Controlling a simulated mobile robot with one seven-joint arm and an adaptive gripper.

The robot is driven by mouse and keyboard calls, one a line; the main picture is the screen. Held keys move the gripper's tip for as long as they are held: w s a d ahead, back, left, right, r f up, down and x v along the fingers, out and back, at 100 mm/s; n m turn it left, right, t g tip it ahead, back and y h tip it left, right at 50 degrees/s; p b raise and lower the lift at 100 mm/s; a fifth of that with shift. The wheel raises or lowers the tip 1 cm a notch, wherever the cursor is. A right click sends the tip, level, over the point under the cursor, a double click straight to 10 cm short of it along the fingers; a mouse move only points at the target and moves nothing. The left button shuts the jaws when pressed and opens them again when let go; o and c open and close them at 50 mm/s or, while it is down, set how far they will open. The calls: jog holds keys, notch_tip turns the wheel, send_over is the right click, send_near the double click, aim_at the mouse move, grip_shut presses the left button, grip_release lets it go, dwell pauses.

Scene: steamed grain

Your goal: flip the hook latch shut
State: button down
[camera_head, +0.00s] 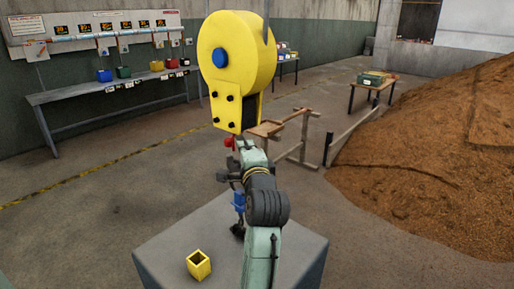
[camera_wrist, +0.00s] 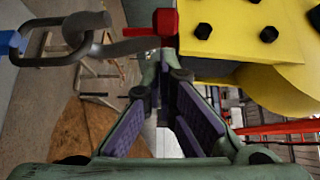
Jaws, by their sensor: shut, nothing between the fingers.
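The yellow round hoist housing (camera_head: 238,60) with a blue hub hangs above my arm in the head view. A red piece (camera_wrist: 165,22) joins its underside to a dark grey hook (camera_wrist: 32,60), which fills the upper left of the wrist view. A grey bar (camera_wrist: 125,46) runs between hook and red piece; whether it is the latch, and whether it closes the hook, I cannot tell. A blue part (camera_wrist: 8,42) shows beyond the hook. My gripper (camera_wrist: 166,84) is shut and empty, its purple-padded fingers meeting below the red piece. Contact is unclear.
A yellow open-topped box (camera_head: 199,264) stands on a grey block (camera_head: 165,252) below my arm. A wooden stand (camera_head: 290,130) is behind the hoist. A brown grain heap (camera_head: 440,160) fills the right. A bench (camera_head: 110,85) lines the left wall; floor at left is clear.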

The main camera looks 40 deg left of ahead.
aim_at(233, 149)
jog(key=shift+s+a, duration=0.55)
jog(key=shift+a, duration=0.05)
dwell(0.5)
jog(key=shift+s+a, duration=0.6)
jog(key=shift+a, duration=0.35)
jog(key=shift+s+a, duration=0.55)
jog(key=shift+a, duration=0.35)
dwell(0.8)
